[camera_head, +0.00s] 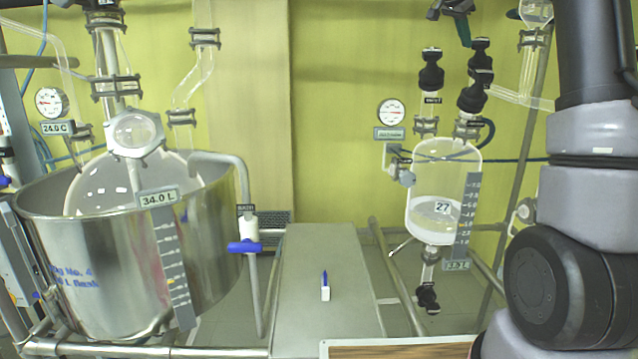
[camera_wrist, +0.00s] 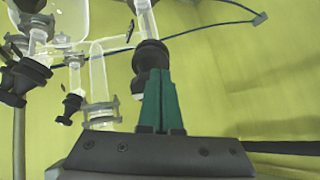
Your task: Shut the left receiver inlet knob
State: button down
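The receiver (camera_head: 434,190) is a clear glass vessel marked 27, right of centre in the head view. Black knobs stand above it: the one on the left (camera_head: 431,72) bears a VENT label, and another (camera_head: 480,52) stands at upper right above a black fitting (camera_head: 472,97). I cannot read which is the inlet. My gripper (camera_head: 464,40) hangs at the top, its green fingers pointing down beside the upper-right knob. In the wrist view the fingers (camera_wrist: 160,72) lie together with nothing seen between them. Their tips overlap a black knob (camera_wrist: 151,55); contact cannot be told.
A large steel bath (camera_head: 110,270) with a glass reactor stands at left. A blue-handled valve (camera_head: 244,247) is beside it. A grey bench (camera_head: 322,255) carries a small blue-and-white item (camera_head: 325,287). A glass tube (camera_head: 520,99) runs right of the receiver. My arm fills the right side.

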dwell(0.4)
send_near(473, 41)
jog(key=shift+w+f, duration=0.6)
jog(key=shift+f, duration=0.15)
jog(key=shift+a, duration=0.1)
jog(key=shift+s+d+f, duration=0.1)
jog(key=shift+d+f, duration=0.5)
jog(key=shift+f, duration=0.4)
jog(key=shift+s+d+f, duration=0.1)
jog(key=shift+d+f, duration=0.5)
jog(key=shift+f, duration=0.4)
jog(key=shift+d+f, duration=0.6)
jog(key=shift+f, duration=0.35)
jog(key=shift+w+d+r, duration=0.15)
